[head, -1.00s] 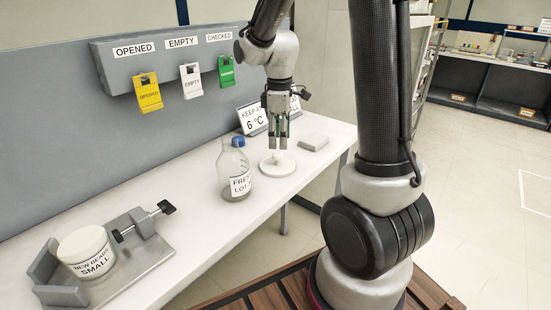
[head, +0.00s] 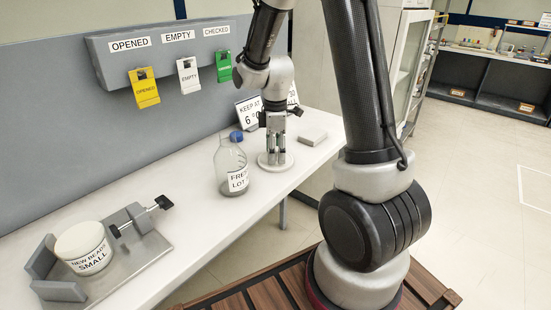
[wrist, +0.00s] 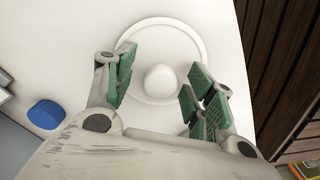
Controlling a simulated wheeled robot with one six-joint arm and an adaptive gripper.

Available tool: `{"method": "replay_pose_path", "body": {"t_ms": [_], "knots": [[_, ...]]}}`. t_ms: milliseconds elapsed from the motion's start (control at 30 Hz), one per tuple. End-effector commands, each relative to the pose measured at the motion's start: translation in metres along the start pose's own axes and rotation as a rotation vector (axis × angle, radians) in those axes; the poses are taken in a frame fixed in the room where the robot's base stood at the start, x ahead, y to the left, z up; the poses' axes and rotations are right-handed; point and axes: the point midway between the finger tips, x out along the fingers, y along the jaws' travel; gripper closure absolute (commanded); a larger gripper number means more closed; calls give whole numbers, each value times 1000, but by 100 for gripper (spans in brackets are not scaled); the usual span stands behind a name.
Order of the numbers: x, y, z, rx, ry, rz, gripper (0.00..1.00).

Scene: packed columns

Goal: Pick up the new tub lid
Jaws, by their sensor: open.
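The new tub lid (head: 288,161) is a white disc with a raised rim and a round knob in its middle, lying flat on the white bench. In the wrist view the lid (wrist: 192,38) shows with its knob (wrist: 160,81) between my fingers. My gripper (head: 275,156) points down over the lid, open, with its green-padded fingertips on either side of the knob. It also shows in the wrist view (wrist: 157,90). I cannot tell whether a pad touches the knob. A tub (head: 88,254) marked "NEW BEADS SMALL" stands in a clamp at the near left.
Yellow, white and green tags hang on the wall rack (head: 160,50).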

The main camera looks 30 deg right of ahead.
Motion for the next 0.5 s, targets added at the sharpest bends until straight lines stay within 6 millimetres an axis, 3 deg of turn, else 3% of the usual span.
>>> {"method": "replay_pose_path", "body": {"t_ms": [200, 400, 500], "knots": [[1, 0, 0, 0, 0, 0, 45], [1, 0, 0, 0, 0, 0, 82], [1, 0, 0, 1, 0, 0, 95]]}}
